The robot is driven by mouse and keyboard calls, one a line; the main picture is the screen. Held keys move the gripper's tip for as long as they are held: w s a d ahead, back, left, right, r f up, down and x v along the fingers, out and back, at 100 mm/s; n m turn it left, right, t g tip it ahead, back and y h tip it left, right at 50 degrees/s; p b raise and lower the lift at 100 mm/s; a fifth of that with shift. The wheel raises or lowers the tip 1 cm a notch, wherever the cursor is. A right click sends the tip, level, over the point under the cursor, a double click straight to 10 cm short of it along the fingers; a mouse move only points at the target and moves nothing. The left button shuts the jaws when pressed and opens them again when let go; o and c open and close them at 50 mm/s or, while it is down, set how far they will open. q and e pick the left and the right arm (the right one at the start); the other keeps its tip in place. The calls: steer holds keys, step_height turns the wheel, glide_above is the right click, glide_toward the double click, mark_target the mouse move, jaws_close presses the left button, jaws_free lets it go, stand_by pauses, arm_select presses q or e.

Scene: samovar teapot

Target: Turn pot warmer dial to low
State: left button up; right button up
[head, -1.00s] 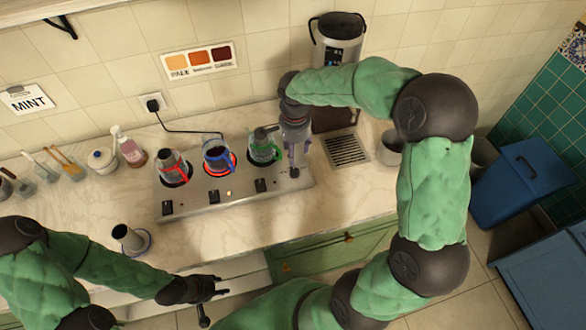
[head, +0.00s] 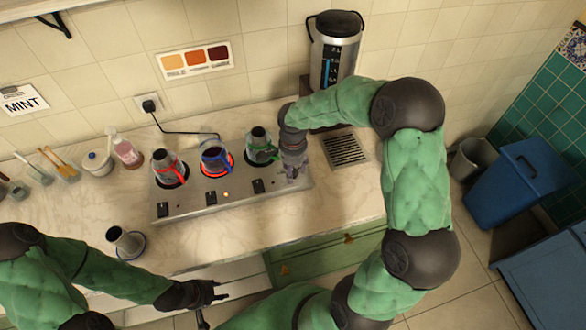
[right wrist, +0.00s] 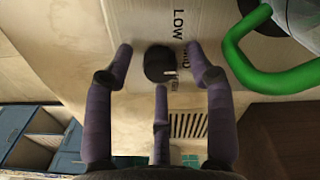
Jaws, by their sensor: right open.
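The pot warmer (head: 232,200) is a long metal panel on the counter. It bears a red-handled pot (head: 168,165), a blue-handled pot (head: 215,158) over a glowing red ring, and a green-handled pot (head: 258,143). In the right wrist view the round black dial (right wrist: 158,63) has a pale mark pointing toward the lower right, away from the word LOW. My right gripper (right wrist: 163,65) is open, with purple fingers around the dial and gaps at the sides. In the head view my right gripper (head: 291,172) hides the dial. My left gripper (head: 216,291) is low, away from the warmer.
The green handle (right wrist: 245,65) is close beside my right fingers. A metal urn (head: 335,50) and a drain grate (head: 345,149) are behind and right. A cup on a saucer (head: 125,240) stands front left.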

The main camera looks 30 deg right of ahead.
jaws_close()
steer(key=shift+n, duration=0.3)
steer(key=n+p, duration=0.1)
steer(key=n, duration=0.4)
steer(key=n+p, duration=0.1)
steer(key=n, duration=0.5)
steer(key=shift+p, duration=0.4)
stand_by(0.4)
jaws_free()
